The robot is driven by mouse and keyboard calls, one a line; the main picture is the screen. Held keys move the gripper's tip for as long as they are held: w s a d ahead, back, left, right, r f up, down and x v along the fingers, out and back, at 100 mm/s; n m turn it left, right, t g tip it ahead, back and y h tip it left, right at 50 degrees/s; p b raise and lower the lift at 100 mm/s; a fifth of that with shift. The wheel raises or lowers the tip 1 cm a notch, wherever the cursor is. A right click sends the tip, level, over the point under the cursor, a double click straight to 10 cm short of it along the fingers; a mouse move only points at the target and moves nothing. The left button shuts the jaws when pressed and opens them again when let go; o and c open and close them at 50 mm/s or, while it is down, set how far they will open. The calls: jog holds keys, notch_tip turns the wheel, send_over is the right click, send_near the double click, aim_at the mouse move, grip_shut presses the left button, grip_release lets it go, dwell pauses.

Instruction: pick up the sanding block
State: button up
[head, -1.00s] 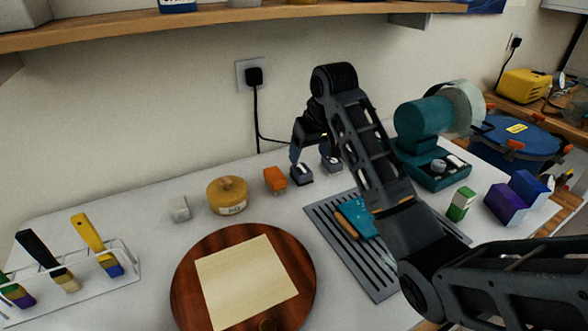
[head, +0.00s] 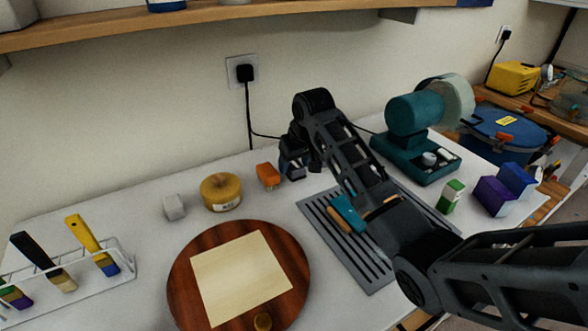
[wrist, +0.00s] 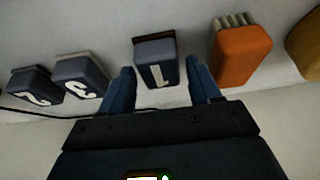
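A dark grey block marked 1 (wrist: 156,62) has a brown strip along its far edge. I take it for the sanding block, though other numbered blocks look alike. In the wrist view my gripper (wrist: 159,75) is open, with one blue finger at each side of this block. Whether the fingers touch it I cannot tell. In the head view my gripper (head: 292,160) is low at the back of the white table and largely hides the block. Two more dark blocks, marked 3 (wrist: 82,74) and 2 (wrist: 32,86), stand to its left in the wrist view.
An orange block with pale teeth (wrist: 240,52) stands close beside block 1. A yellow round tin (head: 221,193) and a pale cube (head: 174,207) are further left. A teal machine (head: 414,140) stands right of my arm. A slotted grey mat (head: 370,273) lies below it.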

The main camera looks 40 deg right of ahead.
aim_at(295, 165)
jog(key=c, duration=0.9)
jog(key=shift+o, duration=0.2)
jog(key=shift+r, duration=0.15)
jog(key=shift+r, duration=0.3)
notch_tip(295, 165, up, 3)
jog(key=shift+b, duration=0.4)
jog(key=s+d+r+b, duration=0.1)
jog(key=s+d+r, duration=0.6)
jog(key=d, duration=0.1)
jog(key=shift+s+d+b, duration=0.3)
jog(key=shift+s+d, duration=0.1)
jog(key=shift+r, duration=0.1)
